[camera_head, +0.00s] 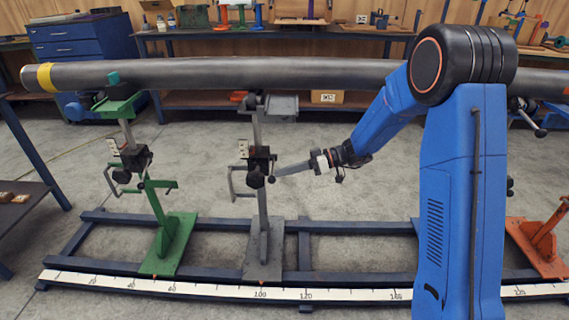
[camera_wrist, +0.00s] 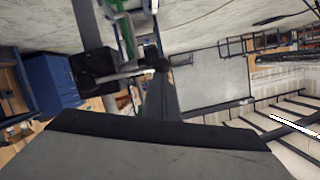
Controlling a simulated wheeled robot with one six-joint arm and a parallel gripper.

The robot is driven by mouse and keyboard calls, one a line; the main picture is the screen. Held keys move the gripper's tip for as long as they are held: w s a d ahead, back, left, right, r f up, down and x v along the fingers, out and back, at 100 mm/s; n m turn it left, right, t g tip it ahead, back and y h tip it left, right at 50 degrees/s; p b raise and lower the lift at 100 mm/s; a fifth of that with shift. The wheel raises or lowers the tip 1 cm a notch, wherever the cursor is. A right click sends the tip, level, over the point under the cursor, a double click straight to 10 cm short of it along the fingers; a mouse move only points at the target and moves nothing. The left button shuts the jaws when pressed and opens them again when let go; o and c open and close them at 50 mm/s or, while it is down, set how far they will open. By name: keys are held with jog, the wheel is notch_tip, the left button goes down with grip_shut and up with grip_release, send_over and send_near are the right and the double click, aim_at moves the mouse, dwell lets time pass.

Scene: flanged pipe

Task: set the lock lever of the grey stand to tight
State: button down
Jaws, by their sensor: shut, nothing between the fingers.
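The grey stand (camera_head: 262,225) stands in the middle of the blue floor frame, between the green and orange stands. Its upright carries a black clamp block (camera_head: 260,160), with a crank handle on the left.
A long grey pipe (camera_head: 210,73) lies across the stands above my gripper. The green stand (camera_head: 170,230) is to the left and the orange stand (camera_head: 545,245) to the right. A white scale strip (camera_head: 220,291) runs along the frame's front.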

notch_tip(320, 180, down, 7)
jog(key=n, duration=0.1)
jog(key=shift+r, duration=0.2)
dwell(0.4)
jog(key=shift+f, duration=0.1)
jog(key=shift+w, duration=0.1)
